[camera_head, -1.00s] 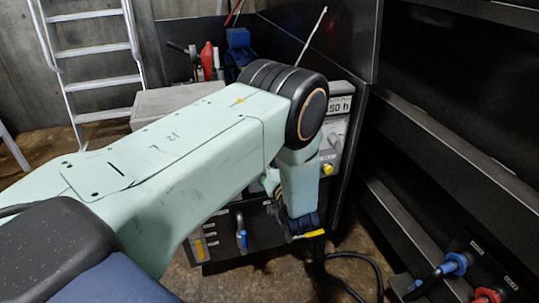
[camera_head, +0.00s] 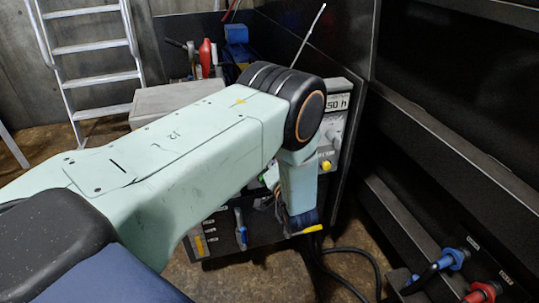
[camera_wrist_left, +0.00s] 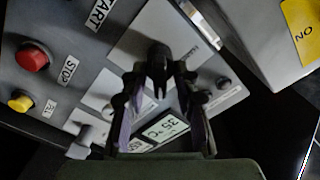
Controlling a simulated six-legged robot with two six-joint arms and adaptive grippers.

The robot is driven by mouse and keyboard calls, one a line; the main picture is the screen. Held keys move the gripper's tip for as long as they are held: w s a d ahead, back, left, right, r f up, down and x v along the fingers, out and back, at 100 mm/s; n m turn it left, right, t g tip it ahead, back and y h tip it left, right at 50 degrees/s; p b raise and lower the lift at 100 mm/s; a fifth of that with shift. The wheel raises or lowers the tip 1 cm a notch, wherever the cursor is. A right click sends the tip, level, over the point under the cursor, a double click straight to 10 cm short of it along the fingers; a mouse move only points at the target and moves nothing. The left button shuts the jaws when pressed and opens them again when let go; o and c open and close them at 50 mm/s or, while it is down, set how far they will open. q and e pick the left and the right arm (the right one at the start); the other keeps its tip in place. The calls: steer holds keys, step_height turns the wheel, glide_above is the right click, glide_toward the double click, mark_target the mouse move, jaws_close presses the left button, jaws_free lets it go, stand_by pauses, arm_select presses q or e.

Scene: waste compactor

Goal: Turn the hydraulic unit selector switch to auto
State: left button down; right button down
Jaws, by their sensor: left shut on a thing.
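The hydraulic unit's grey control panel (camera_wrist_left: 90,25) fills much of the left wrist view, tilted. My left gripper (camera_wrist_left: 158,68) reaches over its white plates, with its dark fingers drawn together. It is shut on the selector switch, which the fingertips almost wholly hide, so its setting cannot be read. In the head view my left arm covers most of the unit (camera_head: 335,135), and the fingertips are hidden behind the wrist. My right gripper is not in view.
Beside the gripper are a red STOP button (camera_wrist_left: 32,57), a yellow button (camera_wrist_left: 20,101), a small display (camera_wrist_left: 165,130) and a small black knob (camera_wrist_left: 222,82). A dark rack with blue (camera_head: 452,259) and red connectors stands right. A ladder (camera_head: 95,55) stands back left.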

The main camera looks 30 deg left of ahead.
arm_select(q)
steer(key=shift+s+f, duration=0.2)
steer(key=shift+f, duration=0.1)
steer(key=c, duration=1.4)
jaws_free()
steer(key=shift+r, duration=0.15)
steer(key=shift+w, duration=0.1)
steer(key=v, duration=1.2)
steer(key=shift+w+a, duration=0.1)
